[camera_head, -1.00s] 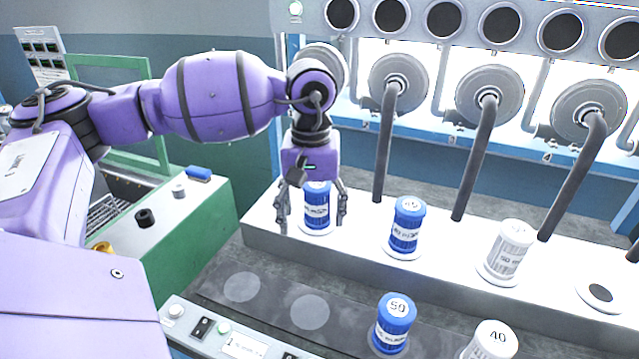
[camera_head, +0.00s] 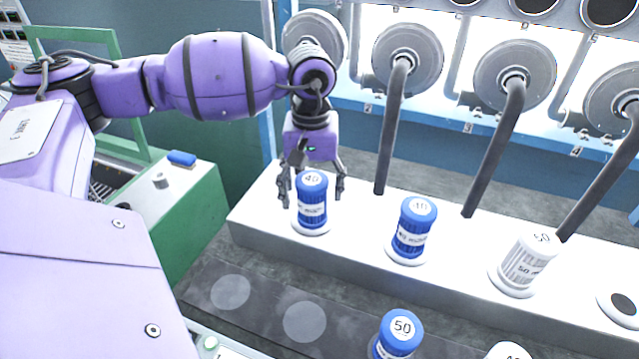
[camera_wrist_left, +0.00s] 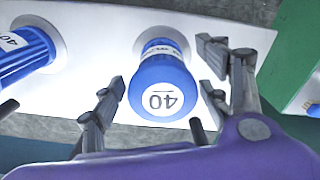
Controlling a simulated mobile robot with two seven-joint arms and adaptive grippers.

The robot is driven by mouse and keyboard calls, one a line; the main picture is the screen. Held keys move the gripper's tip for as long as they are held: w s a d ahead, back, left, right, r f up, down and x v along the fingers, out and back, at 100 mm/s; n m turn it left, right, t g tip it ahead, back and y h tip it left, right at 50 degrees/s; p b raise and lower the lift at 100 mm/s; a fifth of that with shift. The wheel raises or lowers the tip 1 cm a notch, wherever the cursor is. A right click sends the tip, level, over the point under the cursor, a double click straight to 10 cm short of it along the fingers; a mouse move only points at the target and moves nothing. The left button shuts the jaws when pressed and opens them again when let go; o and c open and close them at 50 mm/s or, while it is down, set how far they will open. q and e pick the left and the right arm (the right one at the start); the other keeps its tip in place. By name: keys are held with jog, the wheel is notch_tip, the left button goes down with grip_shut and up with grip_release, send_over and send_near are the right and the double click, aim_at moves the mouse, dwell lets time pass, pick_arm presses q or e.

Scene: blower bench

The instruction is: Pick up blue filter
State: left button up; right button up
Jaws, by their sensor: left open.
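A blue filter (camera_head: 312,204) marked 40 stands upright on a round white seat at the left end of the white bench. My left gripper (camera_head: 314,190) is open with its fingers on both sides of this filter's top, apart from it. In the left wrist view the filter (camera_wrist_left: 160,88) shows between the open fingers (camera_wrist_left: 157,105). A second blue filter (camera_head: 411,228) marked 40 stands to its right and also shows at the left of the wrist view (camera_wrist_left: 22,55). Another blue filter (camera_head: 397,335) marked 50 stands in front, partly cut off. My right gripper is not seen.
A white filter (camera_head: 525,262) marked 50 stands farther right, beside an empty seat (camera_head: 622,306). Grey pipes (camera_head: 393,130) slope down behind the filters. The dark strip (camera_head: 262,300) in front has bare round spots. A green box (camera_head: 190,210) stands left.

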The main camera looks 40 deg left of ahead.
pick_arm(q)
jog(key=f, duration=0.3)
jog(key=shift+w+f, duration=0.25)
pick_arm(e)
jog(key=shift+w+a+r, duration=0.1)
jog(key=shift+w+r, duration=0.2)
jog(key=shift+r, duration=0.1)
pick_arm(q)
jog(key=c, duration=1.3)
jog(key=shift+r, duration=0.1)
